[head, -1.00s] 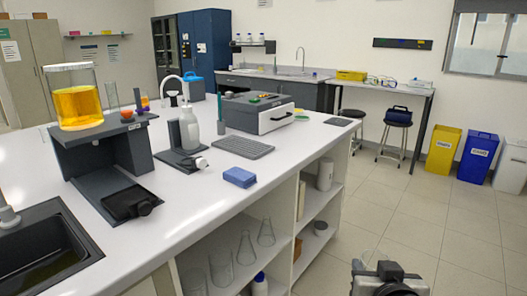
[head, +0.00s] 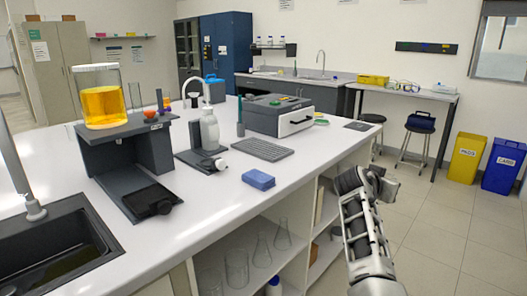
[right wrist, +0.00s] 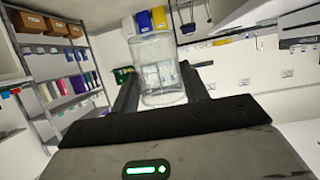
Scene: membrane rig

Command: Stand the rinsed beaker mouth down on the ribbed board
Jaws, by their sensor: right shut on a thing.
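A clear glass beaker (right wrist: 160,72) shows in the right wrist view between the two dark fingers of my right gripper (right wrist: 161,92), which is shut on it. I cannot tell for sure which way its mouth faces. In the head view my right gripper (head: 368,182) is raised in front of the bench, right of its front edge; the beaker cannot be made out there. The grey ribbed board (head: 263,149) lies flat and empty on the white bench, apart from the gripper and to its left. My left gripper is out of view.
A blue sponge-like block (head: 258,179) lies in front of the board. A white bottle (head: 209,132) on a dark stand is left of it, and a grey boxy device (head: 281,115) behind it. A dark sink (head: 55,245) is at left. Glassware stands on the shelf below.

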